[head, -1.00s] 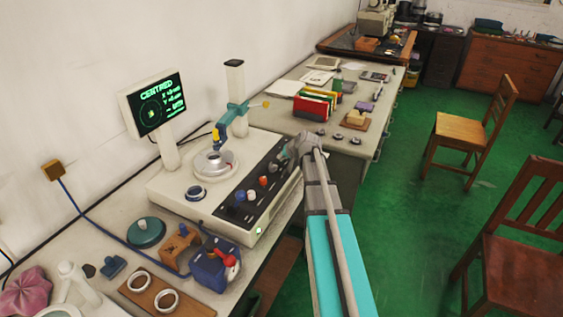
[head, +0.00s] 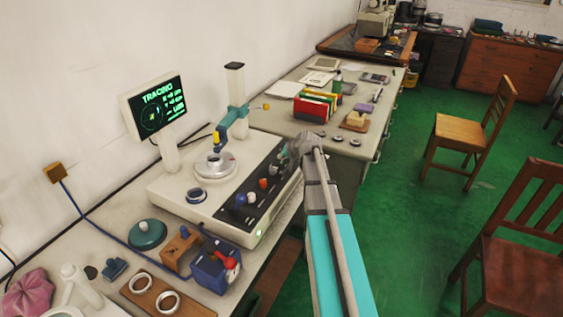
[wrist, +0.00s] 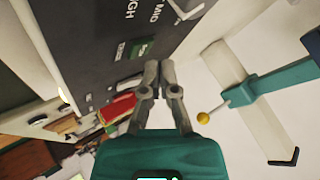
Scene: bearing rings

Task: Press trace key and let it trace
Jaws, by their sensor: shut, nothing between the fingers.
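The measuring machine (head: 166,208) stands on the bench with a dark control panel (head: 232,210) along its front. Its screen (head: 158,106) reads "TRACING" in green. A metal ring part sits on the round table (head: 214,164) beneath the teal probe arm (head: 232,117). In the wrist view my gripper (wrist: 152,66) is shut and empty, close to the panel (wrist: 85,45). A green key (wrist: 141,48) and a pale key (wrist: 129,81) lie near its fingertips. I cannot tell whether the fingertips touch a key. In the head view my arm hides the fingertips.
Two bearing rings lie on a wooden board (head: 145,300) at the front left. A blue box (head: 216,270) with red on it stands close to the machine's front. Colour folders (head: 312,106) stand on the bench behind. Green floor at right has wooden chairs (head: 478,140).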

